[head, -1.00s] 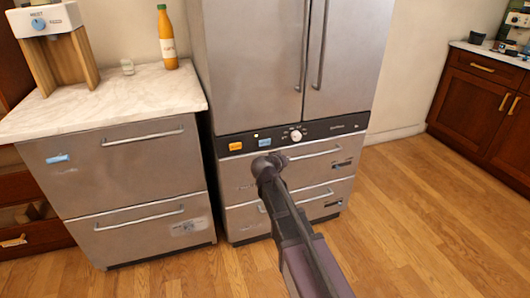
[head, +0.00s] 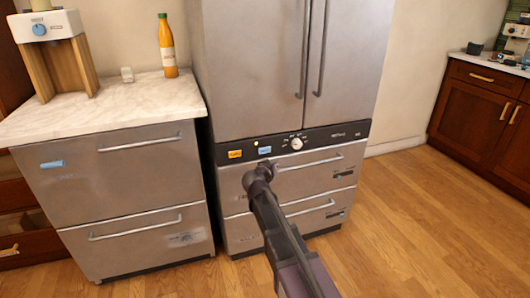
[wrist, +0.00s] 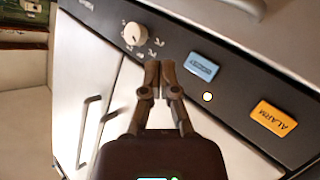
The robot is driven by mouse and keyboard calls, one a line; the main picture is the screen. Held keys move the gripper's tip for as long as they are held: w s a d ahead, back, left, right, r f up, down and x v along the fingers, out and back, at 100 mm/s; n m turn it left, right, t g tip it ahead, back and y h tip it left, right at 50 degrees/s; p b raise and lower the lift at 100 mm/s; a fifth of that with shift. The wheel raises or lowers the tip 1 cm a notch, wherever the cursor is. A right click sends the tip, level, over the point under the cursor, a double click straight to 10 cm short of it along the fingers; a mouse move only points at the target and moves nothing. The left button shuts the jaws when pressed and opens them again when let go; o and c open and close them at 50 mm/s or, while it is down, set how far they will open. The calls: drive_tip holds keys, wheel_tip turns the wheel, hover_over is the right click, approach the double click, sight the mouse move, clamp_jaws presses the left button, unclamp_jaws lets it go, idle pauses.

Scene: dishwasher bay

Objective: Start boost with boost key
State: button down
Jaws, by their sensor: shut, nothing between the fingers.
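The boost key is a blue key (head: 264,150) on the black control strip of the tall steel fridge. In the wrist view the blue key (wrist: 202,68) carries small inverted lettering, too blurred to read surely. My gripper (wrist: 158,72) is shut and empty, its fingertips together just left of the blue key there, in front of the strip. In the head view my gripper (head: 269,164) is just below the blue key, hiding part of the drawer front. I cannot tell whether the tips touch the panel; the key is uncovered in both views.
An orange ALARM key (wrist: 273,118) and a small white light (wrist: 207,97) are near the blue key. A white knob (wrist: 136,34) is on its other side. A marble counter (head: 110,108) with an orange bottle (head: 167,48) stands left; open wooden floor (head: 420,220) lies right.

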sight(268, 151)
drive_tip(key=shift+w+a, duration=0.45)
drive_tip(key=shift+w, duration=0.95)
drive_tip(key=shift+w+a, duration=0.4)
drive_tip(key=shift+w, duration=0.95)
drive_tip(key=shift+w+a, duration=0.45)
drive_tip(key=shift+w, duration=0.95)
drive_tip(key=shift+w+a, duration=0.25)
drive_tip(key=shift+w, duration=0.55)
drive_tip(key=shift+s, duration=0.15)
drive_tip(key=shift+s+d, duration=0.25)
drive_tip(key=shift+s, duration=0.4)
drive_tip(key=shift+s+d, duration=0.25)
drive_tip(key=shift+s, duration=0.55)
drive_tip(key=shift+s+d, duration=0.25)
drive_tip(key=shift+s, duration=0.55)
drive_tip(key=shift+s+d, duration=0.25)
drive_tip(key=shift+s, duration=0.55)
